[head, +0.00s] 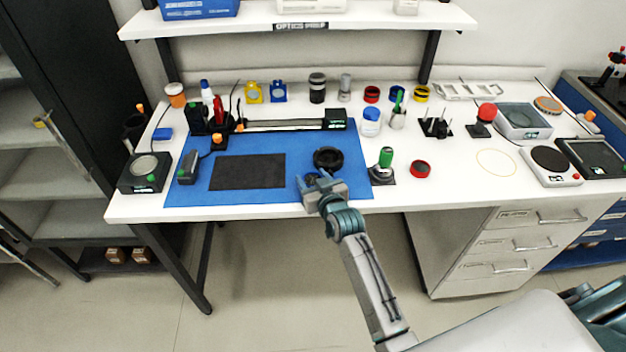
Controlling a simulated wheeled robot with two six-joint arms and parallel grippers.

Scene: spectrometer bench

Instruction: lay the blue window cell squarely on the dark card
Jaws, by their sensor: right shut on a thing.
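The dark card (248,172) lies flat and bare on the blue mat. My right gripper (312,180) is low over the mat's front right part, to the right of the card and just in front of a black ring (328,158). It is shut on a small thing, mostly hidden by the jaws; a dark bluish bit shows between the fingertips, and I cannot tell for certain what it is. A blue square block with a round window (279,92) stands upright at the back of the bench beside a similar yellow block (254,92). My left gripper is not in view.

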